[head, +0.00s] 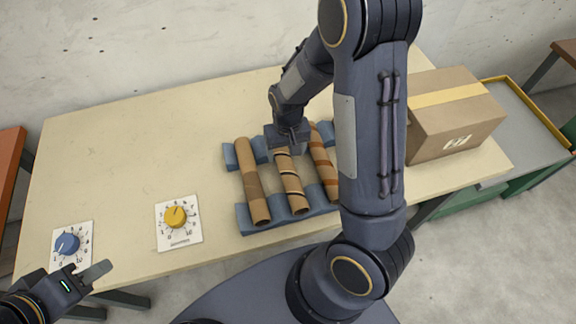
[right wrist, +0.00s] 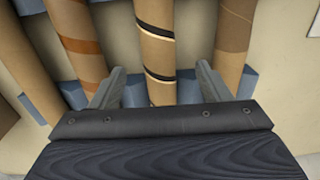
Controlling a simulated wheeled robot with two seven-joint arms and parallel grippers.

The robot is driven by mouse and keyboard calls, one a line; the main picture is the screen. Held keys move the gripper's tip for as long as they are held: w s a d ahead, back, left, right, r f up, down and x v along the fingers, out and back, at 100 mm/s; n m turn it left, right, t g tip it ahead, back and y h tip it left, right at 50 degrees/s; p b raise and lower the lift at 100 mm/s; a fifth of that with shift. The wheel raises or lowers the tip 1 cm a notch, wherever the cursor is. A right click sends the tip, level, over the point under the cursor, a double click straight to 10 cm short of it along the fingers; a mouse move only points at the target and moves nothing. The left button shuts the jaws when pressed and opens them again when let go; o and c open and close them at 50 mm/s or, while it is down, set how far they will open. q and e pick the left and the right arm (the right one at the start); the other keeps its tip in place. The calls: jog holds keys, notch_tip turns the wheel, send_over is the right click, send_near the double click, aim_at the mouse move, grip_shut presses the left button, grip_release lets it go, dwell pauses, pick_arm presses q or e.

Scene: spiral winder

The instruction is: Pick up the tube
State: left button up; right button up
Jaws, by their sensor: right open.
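Several cardboard tubes lie side by side on blue notched supports (head: 243,218). The middle one in the head view, a tube with thin black spiral stripes (head: 291,183), also shows in the right wrist view (right wrist: 157,45). My right gripper (head: 288,142) is over its far end. In the right wrist view my right gripper (right wrist: 158,88) is open, one finger to each side of the black-striped tube; contact cannot be told. My left gripper (head: 97,271) is at the lower left, near the table's front edge; its jaw opening is unclear.
A plain tube with a darker band (head: 252,180) lies left of the striped tube, a brown-banded tube (head: 321,165) right of it. A cardboard box (head: 455,120) stands at the right. A yellow dial (head: 175,216) and blue dial (head: 67,243) are at left. The table's (head: 130,140) back left is clear.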

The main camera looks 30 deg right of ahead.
aim_at(287, 163)
notch_tip(287, 163, down, 7)
jog(key=shift+w+f+p, duration=0.1)
jog(key=shift+w+p, duration=0.05)
jog(key=shift+p, duration=0.45)
jog(key=shift+c, duration=0.4)
jog(key=c, duration=1)
